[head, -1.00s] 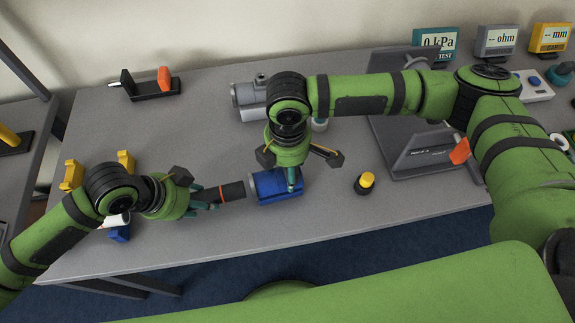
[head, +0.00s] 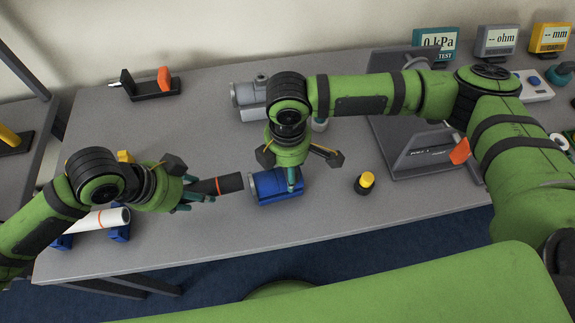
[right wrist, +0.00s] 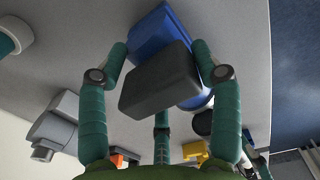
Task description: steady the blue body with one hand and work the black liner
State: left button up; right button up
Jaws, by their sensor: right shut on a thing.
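The blue body (head: 272,186) lies on the grey table, with my right gripper (head: 293,182) shut on it from above. It also shows in the right wrist view (right wrist: 150,36), partly behind a dark block whose nature I cannot tell. The black liner (head: 231,183), with an orange ring, points left from the blue body's grey left end. My left gripper (head: 207,188) is at the liner's left end. Its fingers look spread, one above and others below the liner. Whether they touch it is unclear.
A white pipe with an orange ring (head: 100,219) rests on blue supports (head: 119,233) at the front left. A grey fitting (head: 246,93) stands behind my right gripper. A yellow-topped button (head: 366,181) stands right of the blue body. Table between it and the front edge is clear.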

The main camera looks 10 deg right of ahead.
pick_arm(q)
jog(key=shift+r, duration=2)
pick_arm(e)
jog(key=shift+s+d+f, duration=0.15)
jog(key=shift+s+f, duration=0.15)
jog(key=shift+f, duration=0.05)
jog(key=o, duration=1.5)
pick_arm(q)
jog(key=shift+w, duration=0.1)
pick_arm(e)
jog(key=shift+w, duration=0.25)
jog(key=shift+r, duration=0.25)
